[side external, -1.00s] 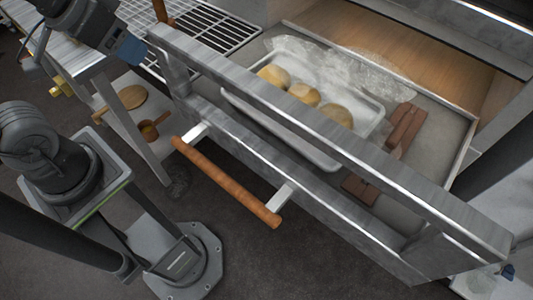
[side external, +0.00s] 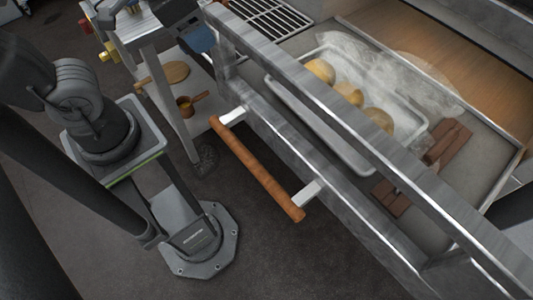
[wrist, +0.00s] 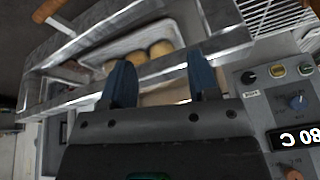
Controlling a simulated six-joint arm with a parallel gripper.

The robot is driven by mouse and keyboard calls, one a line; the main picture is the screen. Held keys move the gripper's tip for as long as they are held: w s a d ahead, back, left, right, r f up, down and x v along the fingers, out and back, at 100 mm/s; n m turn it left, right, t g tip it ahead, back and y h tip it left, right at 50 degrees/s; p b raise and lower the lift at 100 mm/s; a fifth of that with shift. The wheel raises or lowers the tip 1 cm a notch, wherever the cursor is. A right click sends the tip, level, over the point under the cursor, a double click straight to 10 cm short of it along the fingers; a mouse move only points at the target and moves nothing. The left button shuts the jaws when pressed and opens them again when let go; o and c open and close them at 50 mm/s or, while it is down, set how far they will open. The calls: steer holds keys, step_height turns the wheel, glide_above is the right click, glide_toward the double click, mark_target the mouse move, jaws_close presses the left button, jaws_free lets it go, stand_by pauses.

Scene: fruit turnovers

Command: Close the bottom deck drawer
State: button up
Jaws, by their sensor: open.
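The bottom deck drawer (side external: 345,112) is pulled out, with its metal front and wooden bar handle (side external: 257,167) facing the lower left in the side view. It holds a pale tray (side external: 318,140) of round golden pastries (side external: 349,93). The drawer also shows in the wrist view (wrist: 75,62), at the upper left beyond the fingers. My gripper (wrist: 162,82) is open, its two blue fingers apart with nothing between them. In the side view one blue fingertip (side external: 198,40) shows close to the drawer front's far-left end; I cannot tell whether it touches.
Brown blocks (side external: 447,142) and crumpled clear film (side external: 400,80) lie in the drawer. A wire rack (side external: 265,25) sits behind its left end. A side stand holds a round wooden board (side external: 175,73) and small pan (side external: 186,104). A control panel (wrist: 287,95) is at right in the wrist view.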

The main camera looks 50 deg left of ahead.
steer(key=d+f+m+g+y, duration=0.25)
steer(key=d+f+m, duration=0.25)
steer(key=d+m, duration=0.45)
steer(key=m+y, duration=0.2)
steer(key=m, duration=0.3)
glide_toward(251, 162)
steer(key=shift+t, duration=0.25)
steer(key=x, duration=1)
steer(key=shift+s+f, duration=0.1)
steer(key=shift+s, duration=0.1)
jaws_close()
